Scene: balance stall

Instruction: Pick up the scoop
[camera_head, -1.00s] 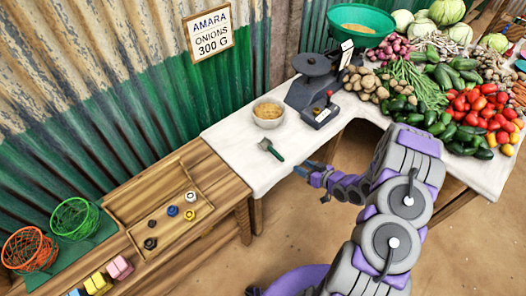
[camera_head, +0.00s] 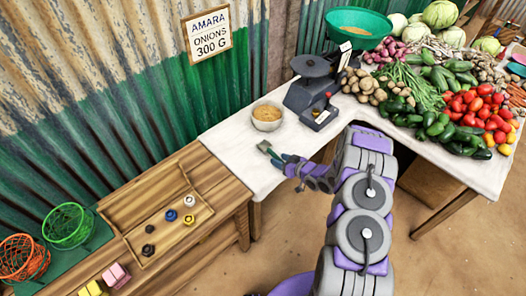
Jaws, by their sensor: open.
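The scoop (camera_head: 265,147) lies on the white table top (camera_head: 226,142), below the metal bowl. Only its pale end shows clearly; my gripper hides its dark green handle. My gripper (camera_head: 280,159) is at the handle, reaching in from the right, with its jaws open. I cannot tell whether the fingers touch the handle or are around it.
A bowl of grain (camera_head: 267,115) and a dark weighing scale (camera_head: 312,92) stand behind the scoop. Vegetables (camera_head: 440,95) fill the table to the right. A wooden tray with several weights (camera_head: 170,215) is at the left. The table's front edge is below my gripper.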

